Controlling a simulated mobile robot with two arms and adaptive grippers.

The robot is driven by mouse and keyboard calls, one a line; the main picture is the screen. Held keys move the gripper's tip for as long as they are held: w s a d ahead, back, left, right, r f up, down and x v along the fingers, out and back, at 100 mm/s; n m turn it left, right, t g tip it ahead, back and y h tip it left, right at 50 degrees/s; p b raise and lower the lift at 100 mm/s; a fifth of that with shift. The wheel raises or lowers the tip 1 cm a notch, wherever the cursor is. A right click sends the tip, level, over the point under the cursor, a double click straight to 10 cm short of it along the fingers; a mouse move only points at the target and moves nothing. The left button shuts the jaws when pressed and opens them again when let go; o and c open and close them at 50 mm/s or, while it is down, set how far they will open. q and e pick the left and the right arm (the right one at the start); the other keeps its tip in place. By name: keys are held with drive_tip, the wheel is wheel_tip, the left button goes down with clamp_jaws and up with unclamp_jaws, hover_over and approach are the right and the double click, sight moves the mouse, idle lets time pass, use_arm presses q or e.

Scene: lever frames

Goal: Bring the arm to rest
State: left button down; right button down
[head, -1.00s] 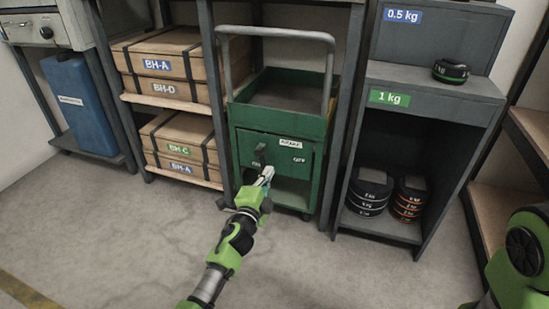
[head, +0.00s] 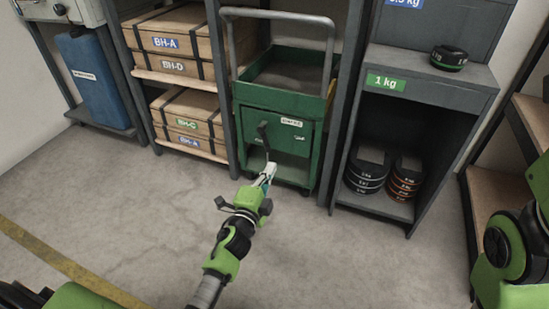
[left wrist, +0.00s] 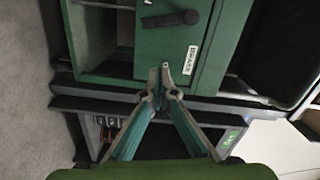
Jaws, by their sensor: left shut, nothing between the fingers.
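A green cart (head: 284,92) with a grey push bar stands between the shelves. A dark lever (head: 264,136) is on its front panel (head: 295,137) and hangs roughly downward in the head view. The lever also shows in the left wrist view (left wrist: 170,19), lying across the green panel. My left gripper (head: 268,169) is in front of the cart, just below the lever's lower end. In the left wrist view my left gripper's fingertips (left wrist: 164,76) meet with nothing between them, apart from the lever. My right gripper is out of view.
Wooden crates (head: 165,43) fill the shelf left of the cart. A dark rack (head: 427,92) with black weight discs (head: 366,170) stands to its right. Bare concrete floor (head: 130,210) lies in front. Part of my right arm shows at the right edge.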

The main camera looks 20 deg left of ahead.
use_arm(q)
drive_tip(key=shift+s, duration=0.75)
